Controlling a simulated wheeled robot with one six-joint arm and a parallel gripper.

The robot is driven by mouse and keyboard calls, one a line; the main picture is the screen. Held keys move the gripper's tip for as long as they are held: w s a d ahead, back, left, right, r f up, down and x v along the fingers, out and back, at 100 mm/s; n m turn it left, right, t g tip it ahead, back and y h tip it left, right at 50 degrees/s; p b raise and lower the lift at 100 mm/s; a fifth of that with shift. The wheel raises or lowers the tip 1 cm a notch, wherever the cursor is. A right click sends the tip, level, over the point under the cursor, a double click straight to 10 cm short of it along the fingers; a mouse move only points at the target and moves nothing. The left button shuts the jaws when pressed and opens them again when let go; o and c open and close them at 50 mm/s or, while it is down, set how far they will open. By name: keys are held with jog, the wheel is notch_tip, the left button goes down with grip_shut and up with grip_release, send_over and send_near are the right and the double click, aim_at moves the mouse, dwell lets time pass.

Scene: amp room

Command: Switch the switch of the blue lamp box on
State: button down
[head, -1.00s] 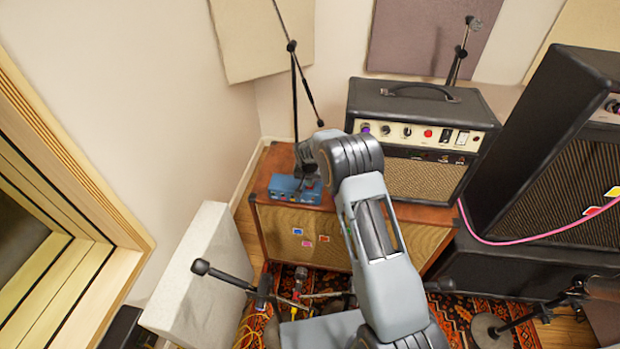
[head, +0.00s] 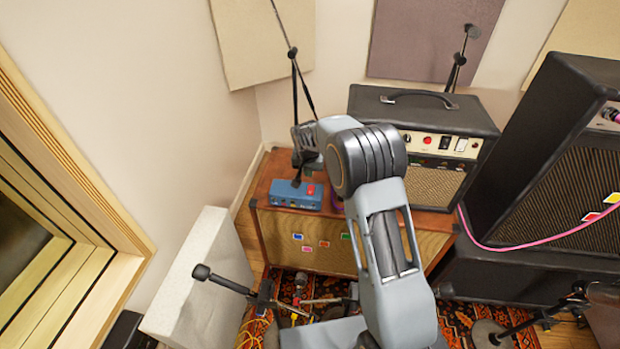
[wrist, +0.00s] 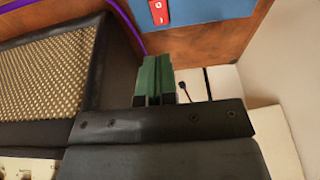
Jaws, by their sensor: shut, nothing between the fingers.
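The blue lamp box (head: 288,196) sits on the left part of the brown speaker cabinet's top. Its red rocker switch (head: 311,190) is at the box's right side in the head view. In the wrist view the blue box (wrist: 200,9) is cut off by the top edge, and the red switch (wrist: 158,12) shows white marks. I cannot tell which side of the switch is pressed. My gripper (wrist: 156,62) has its green fingers shut and empty, apart from the switch in the picture.
The brown cabinet (head: 310,245) carries a black amplifier (head: 425,115) to the right of the box. A purple cable (wrist: 130,25) runs near the fingers. A thin dark stand (head: 294,95) rises at the back left. A pale panel (head: 195,280) leans at front left.

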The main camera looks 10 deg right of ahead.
jog(key=shift+v, duration=1.7)
jog(key=shift+f+b, duration=0.2)
jog(key=shift+b, duration=0.5)
